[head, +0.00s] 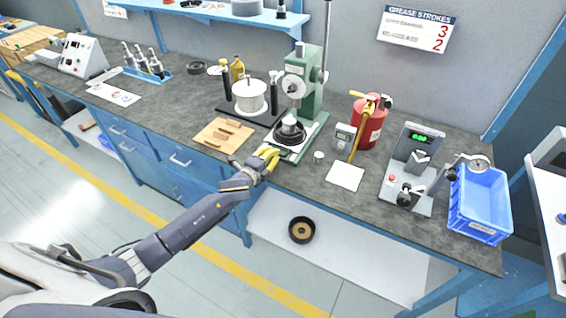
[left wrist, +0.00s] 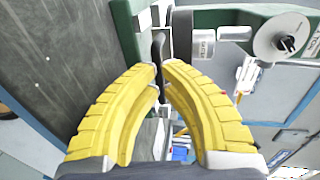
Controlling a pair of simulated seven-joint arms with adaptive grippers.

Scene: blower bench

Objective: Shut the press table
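The green arbor press (head: 303,85) stands near the back of the bench. Its pale press table (head: 313,132) sticks out in front of the column, towards the bench's front edge. A black round fixture with a silver part (head: 291,128) sits on it. My left gripper (head: 274,153), with yellow fingers, is at the table's front left corner. In the left wrist view my left gripper (left wrist: 162,65) has its fingertips drawn close together on a dark upright handle (left wrist: 158,45). The fingers hide part of this handle. My right gripper is not in view.
A wooden board (head: 224,135) lies left of the press, with a white ribbed cylinder (head: 250,96) behind it.

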